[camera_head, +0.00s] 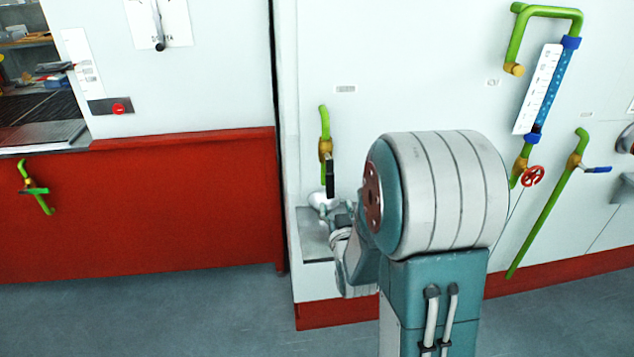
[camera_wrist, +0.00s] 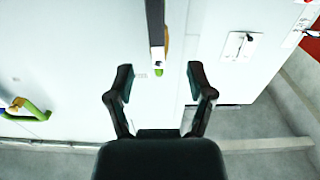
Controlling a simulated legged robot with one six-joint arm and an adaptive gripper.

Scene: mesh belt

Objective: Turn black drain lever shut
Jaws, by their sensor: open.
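The black drain lever (camera_head: 330,178) hangs straight down from a yellow valve body (camera_head: 325,150) on a short green pipe (camera_head: 323,120) on the white wall. In the wrist view the lever (camera_wrist: 156,22) comes in from the top edge, with the yellow valve (camera_wrist: 166,42) partly hidden behind it. My gripper (camera_wrist: 160,82) is open and empty, its two fingers apart on either side of the lever's line. The lever shows beyond the fingertips, not clearly between them. In the head view my gripper (camera_head: 338,212) is small, just below the lever; contact cannot be told.
A white vessel (camera_head: 320,199) and a grey ledge (camera_head: 314,243) sit below the valve, partly behind my arm. A blue-handled valve (camera_head: 597,170) and red handwheel (camera_head: 533,176) are to the right. A panel lever (camera_head: 159,42) and red belt housing (camera_head: 180,205) are left.

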